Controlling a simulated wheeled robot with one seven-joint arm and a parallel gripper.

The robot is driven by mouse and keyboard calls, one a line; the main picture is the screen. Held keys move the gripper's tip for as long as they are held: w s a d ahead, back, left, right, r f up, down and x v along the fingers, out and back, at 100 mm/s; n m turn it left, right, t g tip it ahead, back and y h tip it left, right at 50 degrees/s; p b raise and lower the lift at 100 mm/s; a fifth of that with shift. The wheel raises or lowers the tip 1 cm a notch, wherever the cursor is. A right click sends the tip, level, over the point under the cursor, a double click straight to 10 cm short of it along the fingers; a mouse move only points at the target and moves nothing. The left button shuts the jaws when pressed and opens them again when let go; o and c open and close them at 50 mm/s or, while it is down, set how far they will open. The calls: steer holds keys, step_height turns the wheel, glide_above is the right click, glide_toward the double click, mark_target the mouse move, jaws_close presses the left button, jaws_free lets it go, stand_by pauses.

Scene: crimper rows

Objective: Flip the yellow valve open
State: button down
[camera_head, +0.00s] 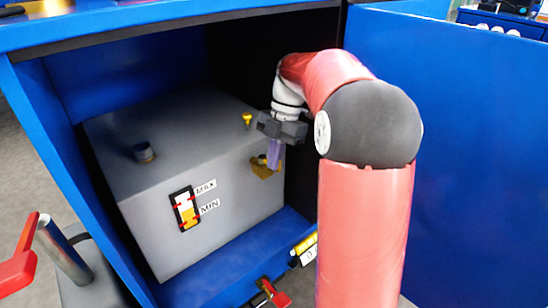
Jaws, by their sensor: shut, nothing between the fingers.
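A grey tank (205,215) stands inside a blue cabinet. A small yellow valve (261,170) sits on the tank's front face, near its right edge. My gripper (273,164) points down right at the valve, its purple fingers together with nothing held. The fingers overlap part of the valve in the picture. I cannot tell whether they touch it or stand in front of it. The valve's handle position is too small and too covered to make out.
A small yellow fitting (247,119) and a round grey cap (143,152) stand on the tank's top. A level gauge (186,209) is on its front. Red-handled parts (272,292) lie below.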

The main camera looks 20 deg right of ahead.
steer(key=shift+d, duration=0.1)
steer(key=p+v, duration=0.1)
steer(key=v, duration=0.6)
steer(key=shift+r, duration=0.4)
